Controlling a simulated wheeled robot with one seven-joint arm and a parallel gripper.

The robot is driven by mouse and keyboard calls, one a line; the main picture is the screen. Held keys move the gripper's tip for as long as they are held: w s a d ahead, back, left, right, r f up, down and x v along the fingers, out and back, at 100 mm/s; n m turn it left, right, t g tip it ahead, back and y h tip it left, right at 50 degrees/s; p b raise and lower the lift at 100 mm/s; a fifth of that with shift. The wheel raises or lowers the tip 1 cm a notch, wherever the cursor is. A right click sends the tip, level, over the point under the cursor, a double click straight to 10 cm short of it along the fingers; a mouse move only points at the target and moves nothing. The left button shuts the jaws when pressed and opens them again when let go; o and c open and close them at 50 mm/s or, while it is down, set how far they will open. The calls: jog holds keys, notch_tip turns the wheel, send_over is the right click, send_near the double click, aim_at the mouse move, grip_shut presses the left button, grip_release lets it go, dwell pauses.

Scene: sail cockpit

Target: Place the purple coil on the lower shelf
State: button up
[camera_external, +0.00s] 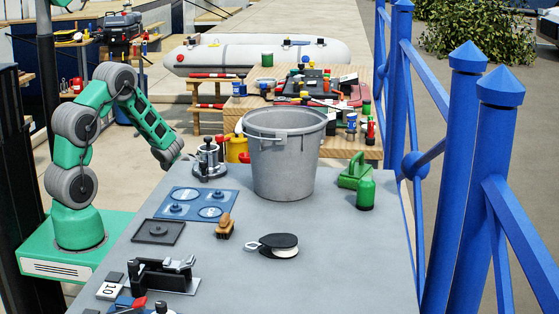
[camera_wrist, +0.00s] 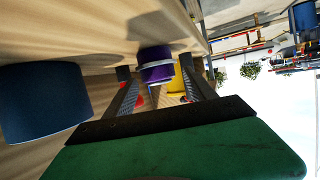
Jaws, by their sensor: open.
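The purple coil (camera_wrist: 155,56) shows in the wrist view, ahead of and between the two dark fingers of my gripper (camera_wrist: 157,72). It has a pale band around it. The fingers are apart; I see no grip on the coil, and cannot tell how far beyond the tips it is. In the external view my green arm reaches down behind the grey table's left edge, and the gripper (camera_external: 188,158) is small there and mostly hidden. I cannot make out the coil in that view. I cannot identify the lower shelf for certain.
A dark blue round object (camera_wrist: 40,98) is close at left in the wrist view.

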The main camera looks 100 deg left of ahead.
jog(key=v, duration=0.8)
jog(key=shift+d+p, duration=0.2)
jog(key=shift+p, duration=0.1)
jog(key=shift+o, duration=0.2)
